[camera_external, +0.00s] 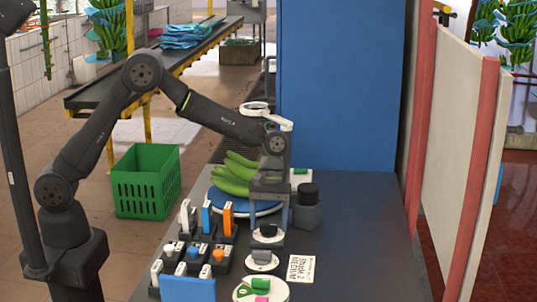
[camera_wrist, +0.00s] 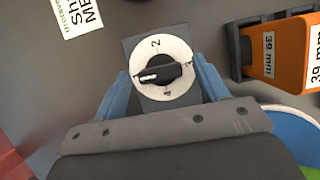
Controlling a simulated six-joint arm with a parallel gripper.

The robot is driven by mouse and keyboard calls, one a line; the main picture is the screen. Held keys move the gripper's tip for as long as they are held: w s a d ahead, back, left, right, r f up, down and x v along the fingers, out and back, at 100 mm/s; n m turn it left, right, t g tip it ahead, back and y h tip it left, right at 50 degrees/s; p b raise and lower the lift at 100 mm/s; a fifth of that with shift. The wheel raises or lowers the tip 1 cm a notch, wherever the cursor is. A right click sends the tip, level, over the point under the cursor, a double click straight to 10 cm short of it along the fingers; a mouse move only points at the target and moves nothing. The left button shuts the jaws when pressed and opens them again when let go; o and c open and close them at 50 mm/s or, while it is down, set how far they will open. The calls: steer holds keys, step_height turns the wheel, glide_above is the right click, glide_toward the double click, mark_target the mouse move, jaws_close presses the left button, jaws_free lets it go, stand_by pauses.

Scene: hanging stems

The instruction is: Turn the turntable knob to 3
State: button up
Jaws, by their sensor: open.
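The turntable knob (camera_wrist: 160,73) is a black bar handle on a round white dial (camera_wrist: 154,49). In the wrist view, its white-marked end points left and slightly down. A 2 shows at the dial's top and a 4 at its bottom; the mark at the right is partly hidden and unclear. My gripper (camera_wrist: 161,68) is open, with one blue finger on each side of the dial and not closed on the handle. In the external view, my gripper (camera_external: 266,212) points down over the dial (camera_external: 267,238).
Another dial (camera_external: 262,261) and a white plate with green and pink pieces (camera_external: 261,289) stand nearer the front. Orange and blue gauge blocks (camera_external: 228,218) stand left. A dark grey container (camera_external: 307,209) and a text card (camera_external: 301,268) are right. The table's right side is clear.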

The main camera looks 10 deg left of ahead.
steer(key=c, duration=1)
